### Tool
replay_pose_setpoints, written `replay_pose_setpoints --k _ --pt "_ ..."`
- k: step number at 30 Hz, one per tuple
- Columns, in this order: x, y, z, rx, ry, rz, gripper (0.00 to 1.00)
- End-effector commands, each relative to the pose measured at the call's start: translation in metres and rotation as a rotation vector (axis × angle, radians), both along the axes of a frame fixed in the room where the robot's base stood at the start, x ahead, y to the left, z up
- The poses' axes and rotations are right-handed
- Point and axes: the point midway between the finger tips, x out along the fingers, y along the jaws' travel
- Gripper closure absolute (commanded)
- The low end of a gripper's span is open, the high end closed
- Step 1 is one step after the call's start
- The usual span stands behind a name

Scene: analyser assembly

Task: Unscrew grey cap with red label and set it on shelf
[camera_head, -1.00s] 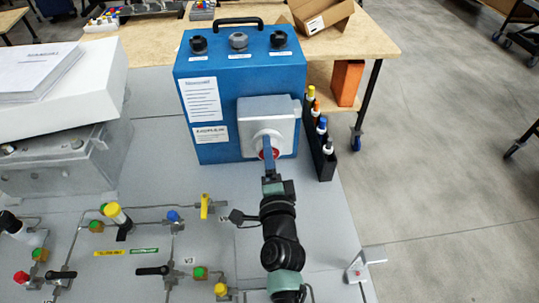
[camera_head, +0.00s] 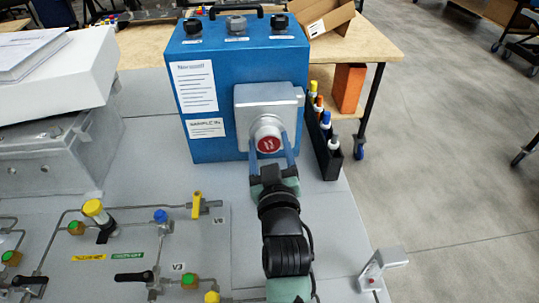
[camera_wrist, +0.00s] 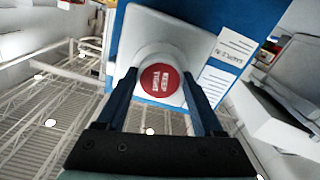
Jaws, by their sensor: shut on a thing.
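The grey cap with a round red label (camera_head: 268,143) sits on the grey housing (camera_head: 270,97) on the front of the blue analyser box (camera_head: 200,150). It also shows in the wrist view (camera_wrist: 160,79), with its red face towards the camera. My gripper (camera_head: 272,150) has one blue finger on each side of the cap and is shut on it. In the wrist view the fingers (camera_wrist: 160,85) flank the cap's rim. The cap is still against the housing. I cannot tell whether its thread is loose.
A black rack (camera_head: 327,158) with several colour-capped bottles stands right of the box. Valves and pipes (camera_head: 100,225) cover the panel at front left. A metal bracket (camera_head: 380,268) stands at front right. A white case (camera_head: 60,65) is at left.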

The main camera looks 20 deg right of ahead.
Motion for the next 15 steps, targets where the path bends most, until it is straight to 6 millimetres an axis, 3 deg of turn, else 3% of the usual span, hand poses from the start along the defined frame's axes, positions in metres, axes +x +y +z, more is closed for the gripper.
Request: replay_pose_setpoints --k 6,15 --pt "-0.0001 -0.0004 -0.0007 -0.238 0.066 -0.001 0.93" --pt "-0.0002 -0.0002 0.0009 -0.278 0.08 0.0 0.93"
